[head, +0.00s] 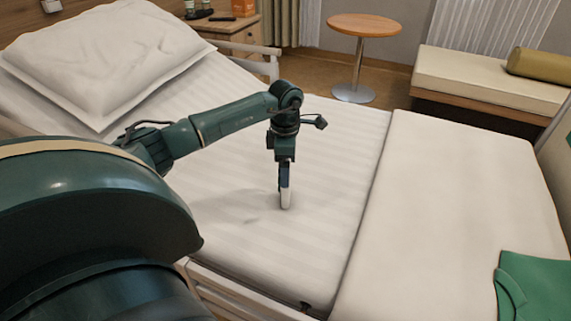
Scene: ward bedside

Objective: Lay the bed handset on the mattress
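The bed's mattress (325,155) is pale and faintly striped, and its left part is raised under the pillow. My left gripper (286,196) points down over the middle of the mattress, its tip close to the surface. A narrow pale piece shows at the tip beside a dark finger. I cannot tell whether it is the bed handset or part of the gripper, nor whether the fingers are open. I see no handset clearly elsewhere. My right gripper is out of view.
A pillow (105,60) lies at the head end. A smooth pale cover (450,200) and green cloth (540,288) lie at right. A bedside cabinet (222,32) holds a flat dark object (222,18). A round table (363,25) stands behind. Mattress around the gripper is clear.

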